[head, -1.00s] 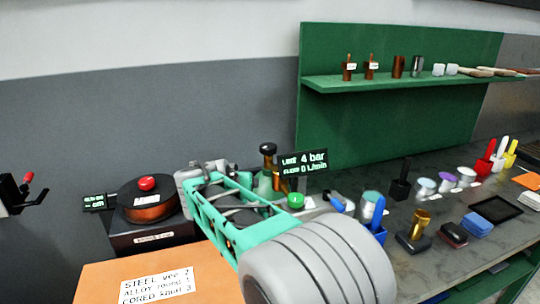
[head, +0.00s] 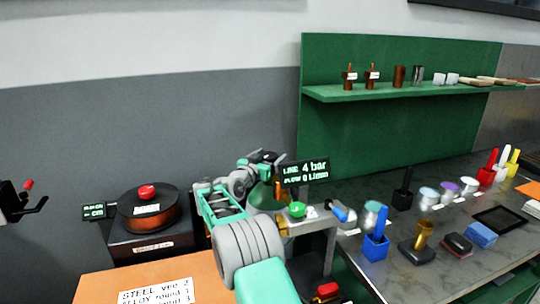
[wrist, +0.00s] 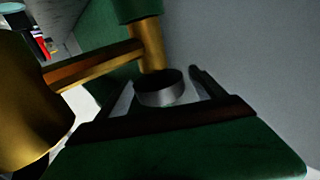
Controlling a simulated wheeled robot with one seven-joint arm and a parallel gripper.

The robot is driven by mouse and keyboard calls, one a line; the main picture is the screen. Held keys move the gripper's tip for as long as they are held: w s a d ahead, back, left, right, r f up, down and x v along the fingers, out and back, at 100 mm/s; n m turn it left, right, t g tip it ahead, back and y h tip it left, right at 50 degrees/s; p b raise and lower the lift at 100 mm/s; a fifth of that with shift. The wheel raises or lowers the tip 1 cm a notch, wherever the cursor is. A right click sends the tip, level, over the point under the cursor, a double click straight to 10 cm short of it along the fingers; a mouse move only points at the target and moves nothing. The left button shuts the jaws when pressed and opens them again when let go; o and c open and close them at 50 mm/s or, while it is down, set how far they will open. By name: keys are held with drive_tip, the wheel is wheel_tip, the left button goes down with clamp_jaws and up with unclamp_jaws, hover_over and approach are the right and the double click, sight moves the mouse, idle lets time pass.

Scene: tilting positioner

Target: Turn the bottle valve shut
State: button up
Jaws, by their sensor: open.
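The green bottle (head: 264,199) stands behind my arm at the back of the bench, beside a sign reading 4 bar and a flow of 0. My gripper (head: 263,160) is at its top and hides the valve in the head view. In the wrist view, the grey valve knob (wrist: 160,90) sits at the end of a brass stem (wrist: 151,45), with the green bottle beyond it. My gripper's fingers (wrist: 162,78) are open, one on each side of the knob. I cannot tell whether they touch it.
A brass regulator part (wrist: 30,100) stands close beside the knob, joined to the stem by a brass pipe (wrist: 95,67). The pressure sign (head: 303,172) and a green button (head: 297,210) are just right of my gripper. Cups and tools stand farther right.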

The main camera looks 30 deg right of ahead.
drive_tip(key=shift+c, duration=0.6)
drive_tip(key=c, duration=1.3)
drive_tip(key=shift+o, duration=0.2)
drive_tip(key=shift+w+m+g+h+b, duration=0.1)
drive_tip(key=shift+m+g+h+b, duration=0.2)
drive_tip(key=shift+m+g+b, duration=0.15)
drive_tip(key=shift+r+m+g+h+p, duration=0.5)
drive_tip(key=shift+m+g+p, duration=0.15)
drive_tip(key=shift+g+p, duration=0.45)
drive_tip(key=shift+f+m+g+p, duration=0.3)
drive_tip(key=shift+m+g+p, duration=0.2)
drive_tip(key=shift+g+p, duration=0.25)
drive_tip(key=shift+f, duration=0.1)
